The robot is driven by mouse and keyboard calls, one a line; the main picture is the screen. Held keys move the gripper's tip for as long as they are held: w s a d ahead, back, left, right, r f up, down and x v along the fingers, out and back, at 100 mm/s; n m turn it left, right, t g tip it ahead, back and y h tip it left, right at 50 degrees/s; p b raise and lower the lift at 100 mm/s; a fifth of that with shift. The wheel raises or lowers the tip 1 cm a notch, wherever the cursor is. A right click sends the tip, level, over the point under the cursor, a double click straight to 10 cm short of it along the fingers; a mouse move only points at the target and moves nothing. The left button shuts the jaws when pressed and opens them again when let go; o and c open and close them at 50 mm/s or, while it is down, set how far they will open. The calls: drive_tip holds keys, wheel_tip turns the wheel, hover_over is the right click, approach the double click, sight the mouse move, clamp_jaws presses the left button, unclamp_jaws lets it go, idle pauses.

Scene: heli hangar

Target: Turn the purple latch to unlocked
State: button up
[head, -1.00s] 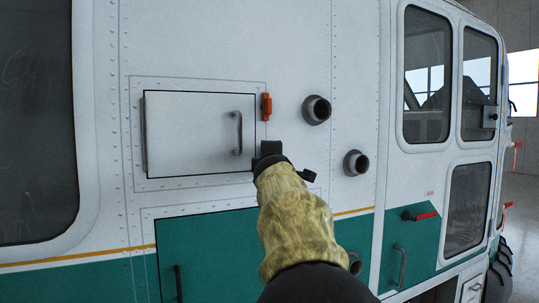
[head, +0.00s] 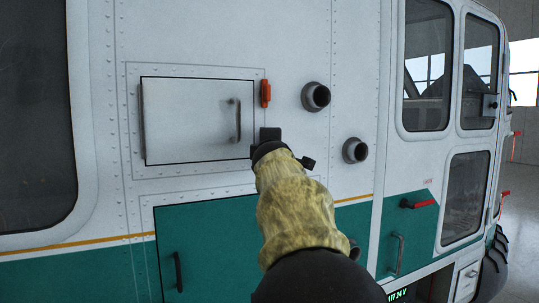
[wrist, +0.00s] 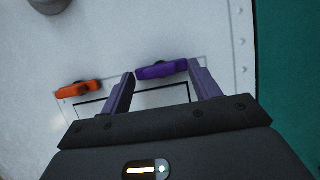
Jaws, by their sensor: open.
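The purple latch (wrist: 162,69) shows in the wrist view as a short bar at the edge of the hatch panel. It lies between the two fingertips of my gripper (wrist: 162,73), which is open. The fingers sit at either end of the bar; I cannot tell whether they touch it. In the head view my gripper (head: 269,135) is at the lower right corner of the grey hatch panel (head: 190,120) and hides the purple latch. The panel looks closed.
An orange latch (head: 265,93) is above my gripper at the panel's right edge; it also shows in the wrist view (wrist: 78,88). Two round dark ports (head: 316,97) (head: 355,150) stick out to the right. A handle (head: 237,120) stands out from the panel.

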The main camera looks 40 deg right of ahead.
drive_tip(key=b+v, duration=0.6)
drive_tip(key=v, duration=1.1)
drive_tip(key=shift+b, duration=0.4)
drive_tip(key=shift+w, duration=0.15)
drive_tip(key=w+a+f+m+g+y+b, duration=0.1)
drive_tip(key=w+a+f+m+g+y, duration=0.2)
drive_tip(key=f, duration=0.9)
drive_tip(key=w+a+f+y+b, duration=0.15)
drive_tip(key=a+f, duration=0.25)
drive_tip(key=f, duration=0.8)
drive_tip(key=w+a+f+m+g+y, duration=0.2)
drive_tip(key=w+a+f+y, duration=0.15)
drive_tip(key=f, duration=0.85)
drive_tip(key=s+a+f+m+g+y+b, duration=0.1)
drive_tip(key=s+a+f, duration=0.3)
drive_tip(key=f, duration=0.4)
drive_tip(key=s+a+f+m+g+b, duration=0.1)
drive_tip(key=s+a+f+m+g, duration=0.1)
drive_tip(key=f, duration=0.7)
drive_tip(key=s+a+f+m+g+y, duration=0.1)
drive_tip(key=s+a+f+m+g, duration=0.1)
drive_tip(key=s+a+f+g, duration=0.2)
drive_tip(key=s+a+f, duration=0.2)
drive_tip(key=s+f, duration=0.2)
drive_tip(key=shift+f+m+y+b, duration=0.2)
drive_tip(key=shift+m+y+b, duration=0.1)
drive_tip(key=shift+b, duration=0.1)
